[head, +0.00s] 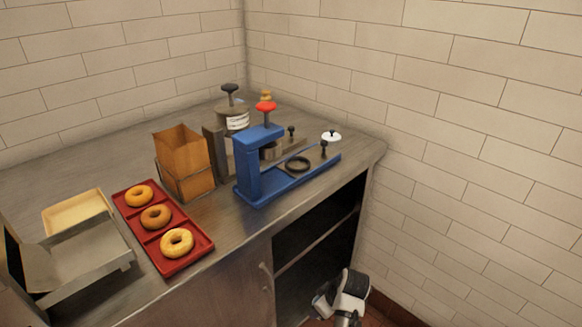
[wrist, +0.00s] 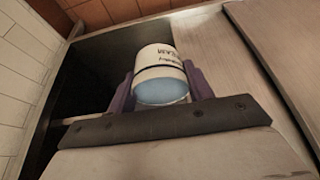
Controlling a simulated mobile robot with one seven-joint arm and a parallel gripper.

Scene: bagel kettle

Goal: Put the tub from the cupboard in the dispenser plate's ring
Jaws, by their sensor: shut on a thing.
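My gripper (wrist: 160,84) is shut on a white tub (wrist: 158,58) with dark lettering and a pale blue end facing the wrist camera. The purple fingers grip its two sides. In the head view my wrist shows low at the right, in front of the open cupboard (head: 308,234); the tub cannot be made out there. A blue dispenser (head: 249,175) with a red knob stands on the counter. Its plate has a dark ring (head: 298,163), which looks empty, to the right of the blue column.
A grey dispenser with a labelled tub (head: 237,122) stands behind the blue one. A brown paper bag (head: 184,160), a red tray (head: 199,250) with three bagels and a metal tray (head: 85,258) fill the left. A tiled wall (head: 460,180) bounds the right.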

